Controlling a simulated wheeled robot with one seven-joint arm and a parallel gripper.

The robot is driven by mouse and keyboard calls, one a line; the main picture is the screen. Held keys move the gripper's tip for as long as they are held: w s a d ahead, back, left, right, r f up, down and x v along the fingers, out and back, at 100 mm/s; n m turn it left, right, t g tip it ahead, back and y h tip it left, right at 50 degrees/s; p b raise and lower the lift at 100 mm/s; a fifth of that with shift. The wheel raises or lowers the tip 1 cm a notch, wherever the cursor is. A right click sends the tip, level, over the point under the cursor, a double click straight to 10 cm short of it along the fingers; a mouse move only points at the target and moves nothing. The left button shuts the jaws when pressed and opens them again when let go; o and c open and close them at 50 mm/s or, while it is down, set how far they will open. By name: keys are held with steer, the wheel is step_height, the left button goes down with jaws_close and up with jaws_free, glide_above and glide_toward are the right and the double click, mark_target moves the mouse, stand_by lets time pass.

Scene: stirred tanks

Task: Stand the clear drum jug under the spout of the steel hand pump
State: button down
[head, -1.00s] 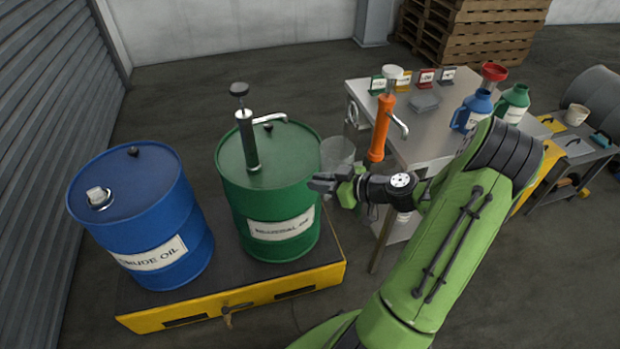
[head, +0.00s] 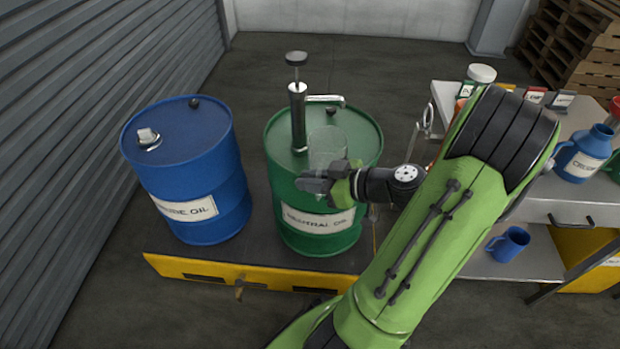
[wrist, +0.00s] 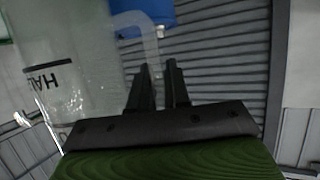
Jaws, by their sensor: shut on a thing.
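The clear drum jug (head: 328,146) is upright or nearly so, in front of the green drum in the head view. Its clear wall, with a black mark and lettering, fills the left of the wrist view (wrist: 80,80). My gripper (head: 322,187) is shut on the jug's handle (wrist: 150,45), which runs down to the fingers (wrist: 158,85). The steel hand pump (head: 298,115) stands on the green drum's lid, and its spout (head: 326,98) points right. The jug shows below the spout in the picture; its distance from the spout is hard to tell.
The green drum (head: 355,165), labelled neutral oil, and a blue drum (head: 195,175) stand on a dark platform with a yellow front (head: 200,272). A steel table (head: 560,205) is at right, with a blue jug (head: 583,155) on it and a blue mug (head: 508,243) below.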

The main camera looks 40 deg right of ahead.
steer(key=shift+w+d+f, duration=0.55)
steer(key=shift+d+f, duration=0.1)
steer(key=shift+d, duration=0.25)
steer(key=shift+w+d+f, duration=0.55)
steer(key=shift+d+f, duration=0.1)
steer(key=shift+d, duration=0.2)
steer(key=shift+w+d+f, duration=0.55)
steer(key=shift+d+f, duration=0.1)
steer(key=shift+d, duration=0.25)
steer(key=w+d+p, duration=0.1)
steer(key=w+d, duration=0.4)
steer(key=d, duration=0.4)
steer(key=shift+w+d+f, duration=0.15)
steer(key=shift+w+f, duration=0.15)
steer(key=shift+f, duration=0.15)
steer(key=shift+f+b, duration=0.35)
steer(key=shift+f, duration=0.25)
steer(key=c, duration=1)
jaws_free()
